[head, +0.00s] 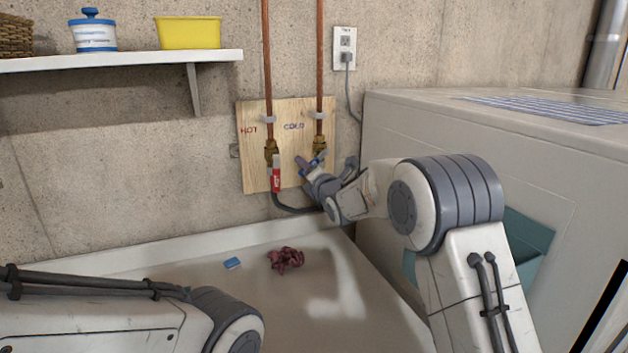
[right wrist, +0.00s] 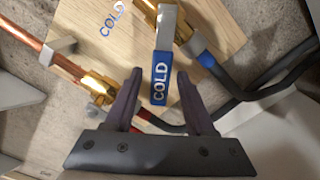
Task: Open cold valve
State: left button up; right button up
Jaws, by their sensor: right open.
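The cold valve has a blue lever handle (right wrist: 160,78) marked COLD on a brass body (right wrist: 180,22). In the right wrist view the handle's free end lies between the two fingers of my right gripper (right wrist: 157,95), with gaps on both sides. The right gripper is open. In the head view my right gripper (head: 328,172) is at the cold valve, and it partly hides the blue handle (head: 317,161). The hot valve's red handle (head: 276,179) hangs down to the left. My left gripper is outside the head view; only my left arm shows at the lower left.
Both valves sit on a wooden board (head: 257,145) on the concrete wall, with copper pipes (head: 267,60) above and dark hoses below. A large pale appliance (head: 450,125) stands at the right.

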jog(key=b+v, duration=0.2)
jog(key=v, duration=0.5)
jog(key=shift+s, duration=0.2)
jog(key=shift+d, duration=0.1)
